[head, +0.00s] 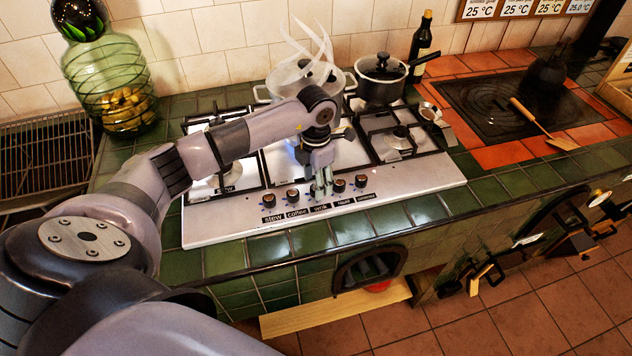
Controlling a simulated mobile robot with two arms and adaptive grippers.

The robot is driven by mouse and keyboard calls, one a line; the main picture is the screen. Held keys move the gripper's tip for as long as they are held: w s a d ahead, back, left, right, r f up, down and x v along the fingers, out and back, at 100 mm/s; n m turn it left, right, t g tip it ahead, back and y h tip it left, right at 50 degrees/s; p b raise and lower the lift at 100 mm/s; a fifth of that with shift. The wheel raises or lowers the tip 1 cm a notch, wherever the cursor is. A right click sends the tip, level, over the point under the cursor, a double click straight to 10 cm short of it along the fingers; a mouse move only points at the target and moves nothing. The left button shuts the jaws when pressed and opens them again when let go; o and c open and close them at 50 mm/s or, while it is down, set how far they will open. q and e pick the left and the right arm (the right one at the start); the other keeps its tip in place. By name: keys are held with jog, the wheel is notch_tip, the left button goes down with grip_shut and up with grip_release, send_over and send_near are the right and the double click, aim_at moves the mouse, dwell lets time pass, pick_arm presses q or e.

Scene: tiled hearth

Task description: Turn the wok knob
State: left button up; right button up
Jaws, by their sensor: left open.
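The gas hob (222,219) has a row of dark knobs along its front, with small black labels below. My left gripper (321,190) points down at the middle of this row, open, with its fingers around or just in front of the middle knob. That knob is mostly hidden by the fingers; its label (320,207) is too small to read surely, so I cannot tell contact. The stew knob (267,200) and coffee knob (292,194) are to the left. Two more knobs (340,186) are to the right. My right gripper is not in view.
A steaming pan (337,85) stands behind my left arm, with a blue flame glow near the wrist. A lidded black pot (381,82), a bottle (421,45) and a glass jar (110,85) stand further back. A dark hotplate (480,105) is at right.

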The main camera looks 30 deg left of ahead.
pick_arm(q)
jog(key=shift+f, duration=1.1)
jog(key=shift+c, duration=0.6)
grip_shut()
